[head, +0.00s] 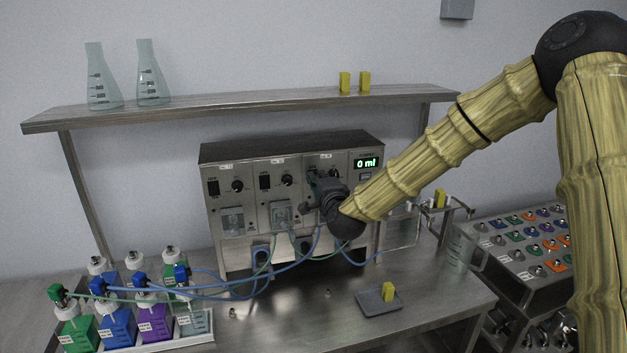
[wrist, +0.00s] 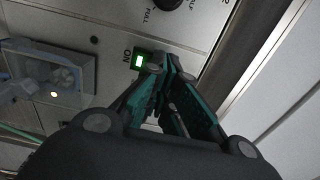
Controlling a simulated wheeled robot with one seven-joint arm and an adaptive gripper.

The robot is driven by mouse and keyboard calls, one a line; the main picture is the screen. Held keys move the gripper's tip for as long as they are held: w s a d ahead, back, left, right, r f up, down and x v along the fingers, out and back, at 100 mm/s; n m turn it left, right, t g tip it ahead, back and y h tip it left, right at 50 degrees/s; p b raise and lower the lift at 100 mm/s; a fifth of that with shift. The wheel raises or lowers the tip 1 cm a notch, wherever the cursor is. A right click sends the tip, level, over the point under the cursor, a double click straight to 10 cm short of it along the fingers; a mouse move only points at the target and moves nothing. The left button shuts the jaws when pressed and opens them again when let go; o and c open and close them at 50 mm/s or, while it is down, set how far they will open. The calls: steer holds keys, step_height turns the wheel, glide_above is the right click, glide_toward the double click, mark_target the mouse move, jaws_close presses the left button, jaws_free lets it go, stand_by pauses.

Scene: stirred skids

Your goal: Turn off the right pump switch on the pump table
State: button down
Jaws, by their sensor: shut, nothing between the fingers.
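The pump unit (head: 290,150) is a metal box with several panels on the pump table (head: 300,310). The left pump switch (head: 213,187) and the middle pump switch (head: 265,181) are black rockers. In the wrist view, a switch (wrist: 140,62) with a lit green window shows beside the word ON. My gripper (wrist: 165,68) is shut and empty, with its teal-padded fingers right next to this switch. I cannot tell whether they touch it.
Blue and green tubes (head: 230,290) run from the pump front to several bottles (head: 117,327) at the left. A small tray (head: 368,303) with a yellow block (head: 389,291) lies at the front right. A shelf (head: 240,108) with two flasks is above. A display (head: 367,163) reads 0 ml.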

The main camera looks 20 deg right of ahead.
steer(key=shift+w, duration=0.75)
stand_by(0.3)
steer(key=shift+s+b, duration=0.2)
steer(key=shift+b, duration=0.15)
steer(key=shift+s, duration=0.55)
steer(key=shift+s, duration=0.1)
steer(key=s+b, duration=0.1)
steer(key=s, duration=0.5)
steer(key=shift+s+b, duration=0.4)
steer(key=shift+f, duration=0.1)
stand_by(0.4)
